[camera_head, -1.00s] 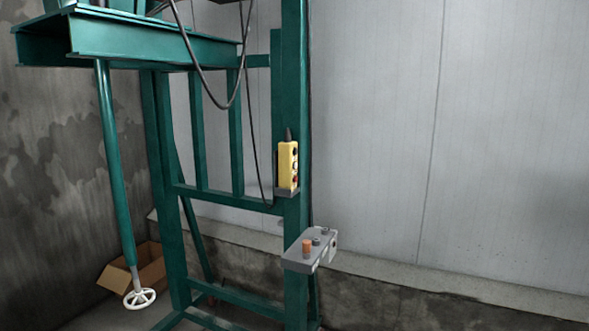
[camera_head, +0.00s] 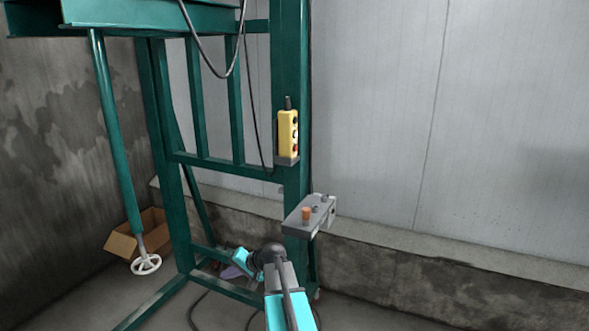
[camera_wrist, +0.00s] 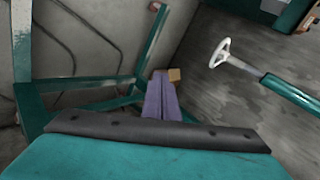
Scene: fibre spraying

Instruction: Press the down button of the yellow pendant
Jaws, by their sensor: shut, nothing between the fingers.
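The yellow pendant (camera_head: 287,131) stands upright in a small grey holder (camera_head: 287,161) on the green post in the head view. Dark, pale and red buttons show on its right-hand side, but I cannot read which is down. My gripper (camera_head: 229,271) is low in the head view, below and left of the pendant and well apart from it, partly hidden by my wrist. In the wrist view its purple fingers (camera_wrist: 161,98) are together and hold nothing. The pendant is not in the wrist view.
A grey control box (camera_head: 308,214) with an orange knob juts from the post below the pendant, above my arm. Green frame bars (camera_head: 225,166) stand around. A white handwheel (camera_head: 146,264) and a cardboard box (camera_head: 137,234) are at left. A cable (camera_head: 247,100) hangs left of the pendant.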

